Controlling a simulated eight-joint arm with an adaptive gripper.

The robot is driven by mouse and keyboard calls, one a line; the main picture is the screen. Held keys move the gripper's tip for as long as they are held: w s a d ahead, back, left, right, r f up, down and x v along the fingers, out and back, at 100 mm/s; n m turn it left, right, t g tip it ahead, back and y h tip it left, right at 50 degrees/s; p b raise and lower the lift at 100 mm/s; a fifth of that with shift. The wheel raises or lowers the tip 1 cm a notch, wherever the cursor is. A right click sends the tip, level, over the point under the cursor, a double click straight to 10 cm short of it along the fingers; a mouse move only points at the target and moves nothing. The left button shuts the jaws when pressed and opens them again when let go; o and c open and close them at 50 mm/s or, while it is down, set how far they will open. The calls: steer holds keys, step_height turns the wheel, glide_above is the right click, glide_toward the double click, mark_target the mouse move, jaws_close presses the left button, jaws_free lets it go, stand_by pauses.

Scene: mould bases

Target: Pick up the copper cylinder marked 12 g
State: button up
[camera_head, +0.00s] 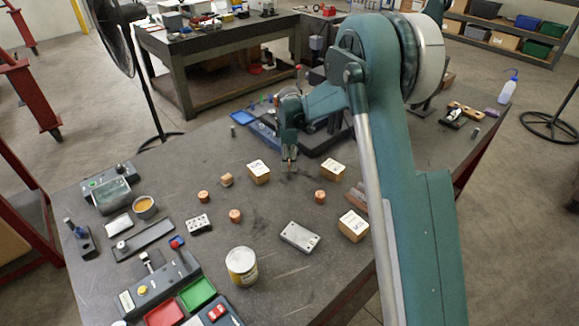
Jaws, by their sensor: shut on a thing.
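My gripper (290,166) is low over the middle of the dark table, between two wooden blocks. It is shut on a small copper-coloured piece, mostly hidden by the fingers; I cannot read a mark on it. Three other copper cylinders stand upright on the table: one to the left (203,197), one nearer the front (235,215) and one to the right (320,196). Their marks are too small to read.
Wooden blocks stand left (258,172) and right (333,169) of my gripper, with another (353,225) nearer the front. A metal plate (300,237), a perforated block (199,224) and a can (241,266) stand in front. A blue tray (243,117) lies behind.

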steer(key=shift+r, duration=3.8)
